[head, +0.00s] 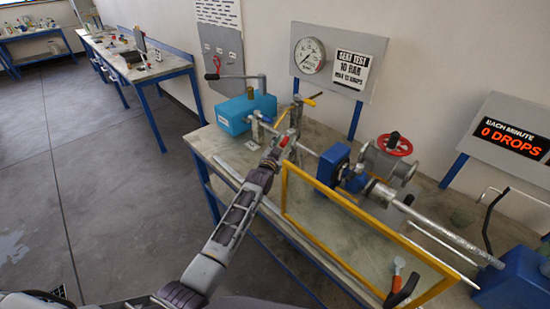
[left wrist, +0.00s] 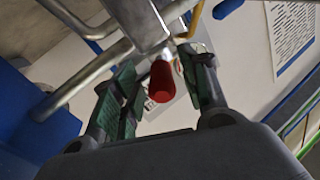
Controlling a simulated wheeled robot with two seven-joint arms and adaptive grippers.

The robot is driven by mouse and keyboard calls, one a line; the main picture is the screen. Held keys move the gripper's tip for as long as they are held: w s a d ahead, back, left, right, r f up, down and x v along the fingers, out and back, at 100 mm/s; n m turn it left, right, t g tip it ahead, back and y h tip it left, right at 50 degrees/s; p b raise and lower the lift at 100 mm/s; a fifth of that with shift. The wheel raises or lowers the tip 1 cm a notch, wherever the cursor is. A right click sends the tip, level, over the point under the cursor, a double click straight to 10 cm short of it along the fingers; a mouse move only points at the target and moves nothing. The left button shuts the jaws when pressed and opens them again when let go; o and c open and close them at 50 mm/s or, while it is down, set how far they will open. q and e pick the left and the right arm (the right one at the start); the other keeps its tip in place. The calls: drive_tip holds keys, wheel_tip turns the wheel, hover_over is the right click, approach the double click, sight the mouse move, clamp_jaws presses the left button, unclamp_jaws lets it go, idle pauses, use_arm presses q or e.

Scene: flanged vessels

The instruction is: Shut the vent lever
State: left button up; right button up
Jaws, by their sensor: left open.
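A lever with a red grip, which looks like the vent lever (head: 285,139), is on the pipework right of the blue pump box. Its red grip (left wrist: 162,82) points toward the camera in the left wrist view, below a grey metal block. My left gripper (head: 277,149) is open, with its green-padded fingers (left wrist: 164,88) on either side of the red grip. I cannot tell whether a finger touches it. The gripper hides part of the lever's mount in the head view. My right gripper is not in view.
A blue pump box (head: 246,113) with a crank handle stands left of the lever. A yellow frame (head: 345,205) stands along the bench front. A blue clamp (head: 333,164) and a valve with a red wheel (head: 394,145) lie to the right. A gauge panel (head: 338,57) stands behind.

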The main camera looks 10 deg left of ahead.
use_arm(q)
drive_tip(key=v, duration=1.1)
idle(0.3)
